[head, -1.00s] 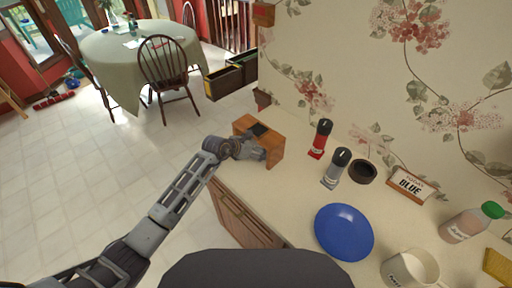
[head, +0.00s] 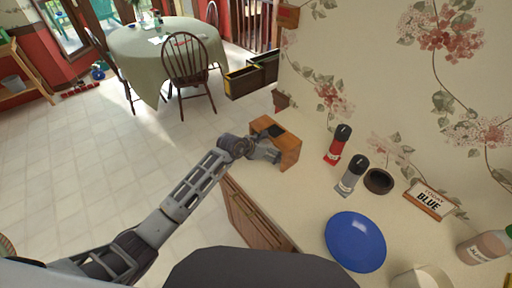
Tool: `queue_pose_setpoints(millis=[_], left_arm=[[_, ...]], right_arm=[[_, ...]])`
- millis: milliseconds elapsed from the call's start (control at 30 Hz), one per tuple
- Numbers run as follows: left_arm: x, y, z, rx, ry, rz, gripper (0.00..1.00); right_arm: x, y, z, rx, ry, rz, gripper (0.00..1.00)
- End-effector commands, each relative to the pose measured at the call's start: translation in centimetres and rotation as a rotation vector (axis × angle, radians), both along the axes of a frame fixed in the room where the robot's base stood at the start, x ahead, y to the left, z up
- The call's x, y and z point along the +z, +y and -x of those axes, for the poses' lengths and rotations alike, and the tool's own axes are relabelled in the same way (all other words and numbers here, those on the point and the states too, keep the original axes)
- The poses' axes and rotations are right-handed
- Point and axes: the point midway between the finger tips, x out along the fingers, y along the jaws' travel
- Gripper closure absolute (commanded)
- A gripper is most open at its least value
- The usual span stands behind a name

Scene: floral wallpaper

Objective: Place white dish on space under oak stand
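The oak stand (head: 290,148) is a small brown wooden stand at the far left end of the counter, with a dark patch on its top. My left gripper (head: 272,155) is at the stand's near side, close against it or partly in front of it. Its fingertips are too small and too covered to tell whether they are open or hold something. I see no white dish; the space under the stand is mostly hidden by my gripper. My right gripper is out of view.
A blue plate (head: 355,241) lies on the counter. Behind it stand a red shaker (head: 338,146), a grey shaker (head: 351,176), a dark round bowl (head: 379,181) and a sign (head: 428,201). A white mug (head: 422,278) and a bottle (head: 483,247) are at right.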

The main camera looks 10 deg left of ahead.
Motion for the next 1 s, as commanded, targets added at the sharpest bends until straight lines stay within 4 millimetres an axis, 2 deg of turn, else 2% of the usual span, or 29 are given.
queue_pose_setpoints(millis=[1000], left_arm=[[5.8, 5.6, 5.5, -0.001, -0.001, -0.003, 0.00]], right_arm=[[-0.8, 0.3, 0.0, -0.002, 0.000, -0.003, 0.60]])
